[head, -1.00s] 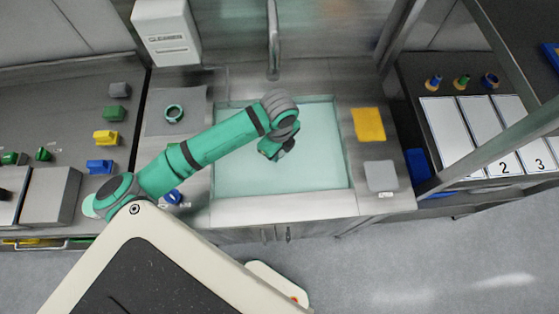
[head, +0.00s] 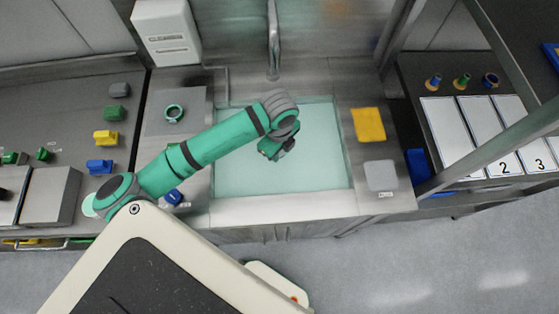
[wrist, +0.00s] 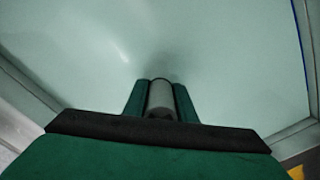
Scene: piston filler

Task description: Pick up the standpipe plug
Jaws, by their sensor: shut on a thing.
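My gripper (head: 278,153) reaches down over the water-filled sink basin (head: 230,172) in the head view. In the wrist view, the two green fingers of my gripper (wrist: 160,100) are shut on a grey cylinder, the standpipe plug (wrist: 160,95), which sits between them. The pale water of the basin lies around it. The plug's lower end is hidden, so I cannot tell whether it still touches the basin floor. In the head view my arm and gripper hide the plug.
A faucet (head: 273,40) rises behind the basin. A yellow cloth (head: 369,124) and a grey pad (head: 381,176) lie to the right. A teal ring (head: 174,112) lies on a mat to the left. A blue part (head: 173,198) sits at the basin's front left.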

